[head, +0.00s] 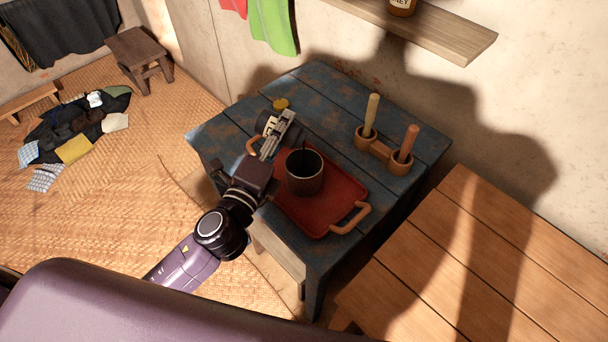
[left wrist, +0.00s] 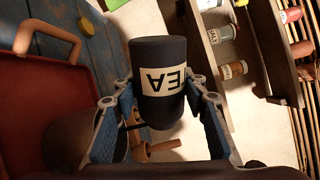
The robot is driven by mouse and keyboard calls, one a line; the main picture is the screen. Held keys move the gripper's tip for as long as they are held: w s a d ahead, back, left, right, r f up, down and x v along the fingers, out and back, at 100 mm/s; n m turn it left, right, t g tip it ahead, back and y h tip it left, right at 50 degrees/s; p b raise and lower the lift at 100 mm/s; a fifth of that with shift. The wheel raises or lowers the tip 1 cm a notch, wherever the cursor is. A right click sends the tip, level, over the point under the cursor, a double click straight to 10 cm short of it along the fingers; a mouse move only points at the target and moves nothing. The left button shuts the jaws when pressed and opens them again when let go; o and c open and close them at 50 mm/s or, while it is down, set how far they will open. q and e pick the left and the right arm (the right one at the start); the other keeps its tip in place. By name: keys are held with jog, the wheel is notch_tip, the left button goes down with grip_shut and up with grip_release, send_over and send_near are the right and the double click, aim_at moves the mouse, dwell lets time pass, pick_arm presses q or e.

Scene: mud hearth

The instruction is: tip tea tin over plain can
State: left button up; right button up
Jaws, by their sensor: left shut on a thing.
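The dark tea tin (left wrist: 158,62) is held between both fingers of my left gripper (left wrist: 155,95). Its pale label reads upside down in the left wrist view. In the head view my left gripper (head: 279,132) is over the back left part of the red tray, and the tin (head: 264,121) is mostly hidden behind it. The plain can (head: 304,174) is a dark brown, open-topped can standing upright on the tray, just right of the gripper and apart from it. I cannot make out the inside of the can. My right gripper is not in view.
The red tray (head: 325,222) with orange handles lies on a worn blue table (head: 318,92). A wooden holder with two upright sticks (head: 384,150) stands at the right. A small yellow thing (head: 281,103) is behind the gripper. A wooden bench (head: 480,270) is at lower right.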

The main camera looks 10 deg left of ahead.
pick_arm(q)
jog(key=n, duration=0.2)
jog(key=r+n, duration=0.1)
jog(key=n, duration=0.1)
jog(key=shift+r, duration=0.1)
jog(key=n, duration=0.2)
jog(key=r+n+p, duration=0.1)
jog(key=n, duration=0.1)
jog(key=shift+n, duration=0.3)
jog(key=shift+r+n+p, duration=0.25)
jog(key=shift+n+p, duration=0.25)
jog(key=shift+n, duration=0.1)
jog(key=n+p, duration=0.1)
jog(key=n, duration=0.1)
jog(key=r+n+p, duration=0.1)
jog(key=n, duration=0.1)
jog(key=shift+r+n, duration=0.2)
jog(key=shift+n, duration=0.1)
jog(key=n+p, duration=0.1)
jog(key=n, duration=0.1)
jog(key=shift+r+n, duration=0.15)
jog(key=shift+n, duration=0.15)
jog(key=r+n+p, duration=0.1)
jog(key=n+p, duration=0.2)
jog(key=shift+r, duration=0.35)
jog(key=shift+r+n+p, duration=0.1)
jog(key=shift+n+p, duration=0.5)
jog(key=shift+n, duration=0.1)
